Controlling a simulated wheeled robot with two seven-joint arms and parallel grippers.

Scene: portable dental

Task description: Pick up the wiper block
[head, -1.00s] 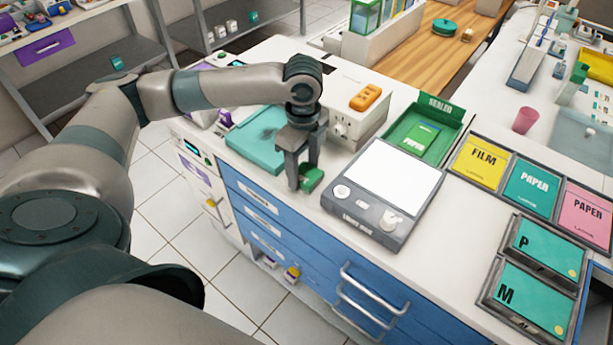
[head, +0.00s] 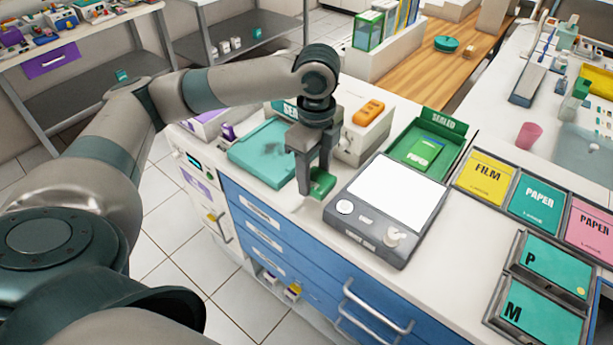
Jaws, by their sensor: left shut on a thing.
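The wiper block is a small green block (head: 322,184) low between the fingers of my left gripper (head: 313,187), in the head view. The left gripper points down over the white counter, between the teal mat and the grey light panel, and is shut on the block. The fingers hide part of the block. I cannot tell whether the block touches the counter. My right gripper is out of view.
The grey light panel (head: 371,247) lies just right of the gripper. A teal mat (head: 262,158) lies to the left. A white box (head: 369,146) with an orange item (head: 368,112) stands behind. A green SEALED tray (head: 453,162) and labelled trays lie further right.

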